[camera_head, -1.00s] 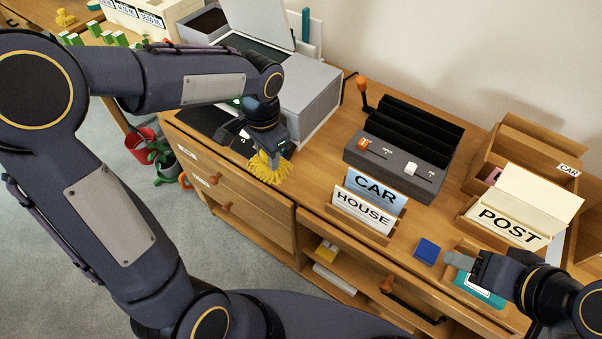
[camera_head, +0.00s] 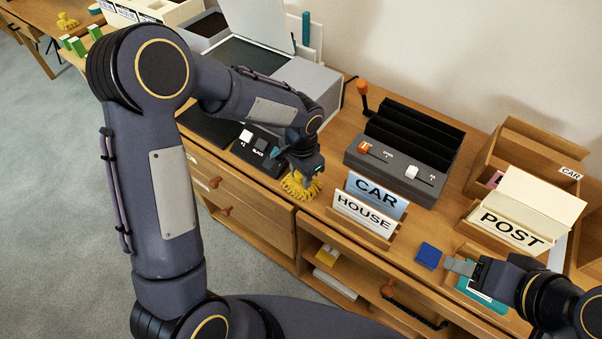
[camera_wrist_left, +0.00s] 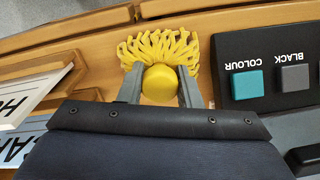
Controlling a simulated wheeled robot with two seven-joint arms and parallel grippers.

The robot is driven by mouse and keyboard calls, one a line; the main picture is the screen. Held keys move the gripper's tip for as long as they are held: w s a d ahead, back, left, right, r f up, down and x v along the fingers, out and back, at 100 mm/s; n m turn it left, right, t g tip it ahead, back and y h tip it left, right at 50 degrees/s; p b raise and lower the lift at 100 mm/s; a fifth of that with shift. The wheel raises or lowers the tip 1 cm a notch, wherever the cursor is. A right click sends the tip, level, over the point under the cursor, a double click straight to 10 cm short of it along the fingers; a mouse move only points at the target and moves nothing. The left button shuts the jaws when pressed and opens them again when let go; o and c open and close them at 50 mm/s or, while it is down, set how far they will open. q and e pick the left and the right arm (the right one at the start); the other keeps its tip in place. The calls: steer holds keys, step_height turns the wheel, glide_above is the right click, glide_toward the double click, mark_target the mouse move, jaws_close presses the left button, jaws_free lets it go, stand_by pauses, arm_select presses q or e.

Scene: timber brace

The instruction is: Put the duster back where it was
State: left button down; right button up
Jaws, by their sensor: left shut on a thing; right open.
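The duster is a yellow mop-like head with a rounded yellow grip. In the head view the duster (camera_head: 297,187) is at the front edge of the desk, left of the CAR and HOUSE cards. My left gripper (camera_head: 306,172) is shut on it from above. In the left wrist view the duster (camera_wrist_left: 158,50) has its yellow knob between the two grey fingers (camera_wrist_left: 160,90), with its strands spread beyond them over the wood. I cannot tell whether the strands touch the desk. My right gripper (camera_head: 466,267) is open beside a teal item (camera_head: 484,296), at the right front.
A button panel (camera_head: 258,146) stands left of the duster; its teal button (camera_wrist_left: 247,84) shows in the wrist view. The CAR card (camera_head: 376,193) and HOUSE card (camera_head: 364,213) stand close on the right. A slider box (camera_head: 395,171) is behind. A blue block (camera_head: 428,255) lies further right.

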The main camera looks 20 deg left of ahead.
arm_select(q)
steer(key=shift+f, duration=0.15)
steer(key=c, duration=1)
jaws_free()
steer(key=shift+c, duration=0.2)
